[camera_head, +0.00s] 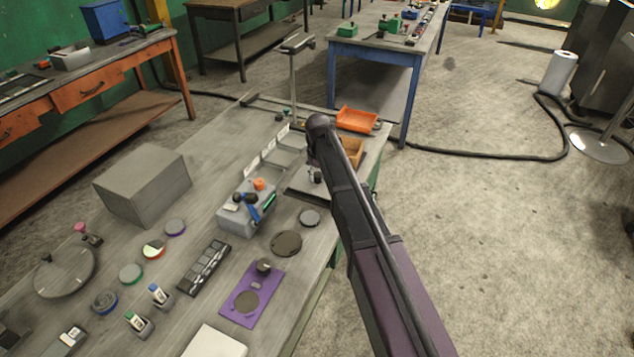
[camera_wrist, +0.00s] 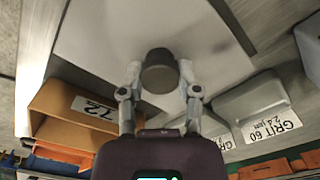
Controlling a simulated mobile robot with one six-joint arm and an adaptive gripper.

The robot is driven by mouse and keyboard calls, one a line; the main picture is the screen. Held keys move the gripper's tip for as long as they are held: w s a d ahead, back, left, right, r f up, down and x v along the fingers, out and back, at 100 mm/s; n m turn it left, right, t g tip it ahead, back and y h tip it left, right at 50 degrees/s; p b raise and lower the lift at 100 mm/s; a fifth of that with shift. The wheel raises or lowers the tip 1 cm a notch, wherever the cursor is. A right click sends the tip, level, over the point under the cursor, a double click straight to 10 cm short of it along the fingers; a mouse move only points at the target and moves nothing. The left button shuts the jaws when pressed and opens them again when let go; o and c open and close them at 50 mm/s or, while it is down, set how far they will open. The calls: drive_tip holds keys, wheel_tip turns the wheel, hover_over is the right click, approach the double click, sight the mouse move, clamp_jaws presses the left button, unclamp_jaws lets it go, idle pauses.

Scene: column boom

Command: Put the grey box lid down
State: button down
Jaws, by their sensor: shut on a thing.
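My gripper (camera_wrist: 159,74) is shut on a round dark grey knob in the wrist view. Under the knob is a pale grey flat plate (camera_wrist: 210,40), which I take to be the grey box lid. In the head view my arm covers much of the gripper (camera_head: 316,176), and a flat grey plate (camera_head: 300,187) shows beneath it, at the right side of the table. I cannot tell whether the plate touches the surface under it. A large grey box (camera_head: 143,185) stands on the left of the table.
In the wrist view a brown bin (camera_wrist: 75,107) is left and a grey labelled bin (camera_wrist: 248,112) right. In the head view an orange tray (camera_head: 356,119) lies behind the gripper. A grey fixture (camera_head: 245,206) stands left of the plate. Small discs and a purple plate (camera_head: 251,293) lie in front.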

sight(318, 174)
drive_tip(key=shift+f+b, duration=0.3)
drive_tip(key=shift+f, duration=0.3)
drive_tip(key=shift+f, duration=0.15)
drive_tip(key=shift+c, duration=1.6)
unclamp_jaws()
drive_tip(key=shift+r, duration=0.2)
wheel_tip(318, 174, up, 12)
drive_tip(key=p, duration=1.2)
